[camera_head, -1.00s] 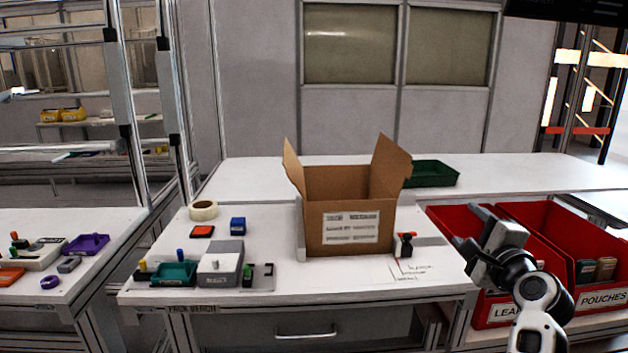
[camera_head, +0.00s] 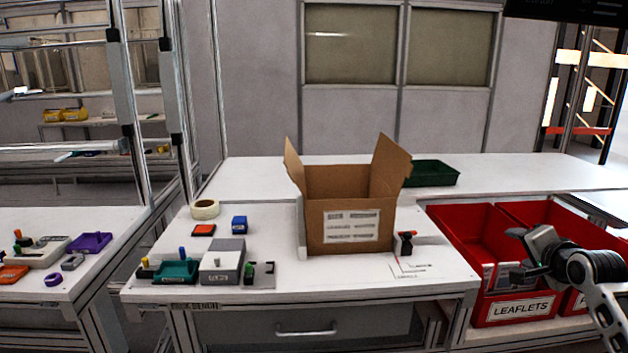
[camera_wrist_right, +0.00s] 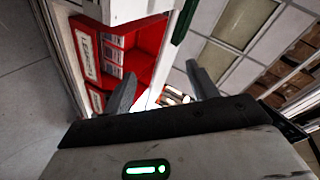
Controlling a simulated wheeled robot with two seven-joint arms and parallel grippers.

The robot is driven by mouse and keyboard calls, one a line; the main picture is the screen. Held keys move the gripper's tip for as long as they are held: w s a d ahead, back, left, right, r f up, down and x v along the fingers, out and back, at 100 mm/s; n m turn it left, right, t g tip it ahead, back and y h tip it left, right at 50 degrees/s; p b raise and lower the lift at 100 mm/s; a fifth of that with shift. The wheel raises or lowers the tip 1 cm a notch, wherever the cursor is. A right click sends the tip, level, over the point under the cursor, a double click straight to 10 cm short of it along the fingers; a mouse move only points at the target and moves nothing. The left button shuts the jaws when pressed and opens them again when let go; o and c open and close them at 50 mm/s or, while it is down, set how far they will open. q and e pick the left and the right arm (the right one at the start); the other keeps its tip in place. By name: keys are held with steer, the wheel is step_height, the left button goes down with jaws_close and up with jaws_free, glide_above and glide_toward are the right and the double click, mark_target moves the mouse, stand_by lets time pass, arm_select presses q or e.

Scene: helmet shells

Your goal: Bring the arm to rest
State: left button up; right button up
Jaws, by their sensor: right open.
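My right gripper (camera_head: 528,254) is at the right of the head view, over the red leaflets bin (camera_head: 470,238), clear of the bench. In the right wrist view its two fingers (camera_wrist_right: 163,85) stand apart with nothing between them. The red bins also show in the right wrist view (camera_wrist_right: 146,34), beyond the left finger. My left gripper is not in view.
An open cardboard box (camera_head: 318,232) stands on the pack bench (camera_head: 330,280). A tape roll (camera_head: 205,209), a grey block (camera_head: 223,262) and a teal tray (camera_head: 176,272) lie left of it. A green tray (camera_head: 433,173) sits behind.

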steer(key=s+d+f+h, duration=0.1)
steer(key=d, duration=0.4)
step_height(320, 180, up, 8)
steer(key=w+d+n+t+h, duration=0.1)
steer(key=d+n+t+h, duration=0.2)
steer(key=n, duration=1.3)
steer(key=s+a+f+n+g+y, duration=0.15)
steer(key=s+a+f, duration=0.35)
steer(key=a+f, duration=0.6)
steer(key=s+a+f+g+y, duration=0.1)
steer(key=s+a+f+y, duration=0.3)
steer(key=a+f, duration=0.6)
steer(key=s+a+f+g+y, duration=0.1)
steer(key=s+a+f, duration=0.3)
steer(key=s, duration=0.4)
steer(key=s+a+f+m+g, duration=0.1)
steer(key=s+a+f, duration=0.3)
steer(key=s, duration=0.5)
steer(key=s+a+f+m+g+y, duration=0.1)
steer(key=s+a+f, duration=0.3)
steer(key=s+a, duration=0.3)
steer(key=shift+s+g+y, duration=0.35)
steer(key=shift+s, duration=0.35)
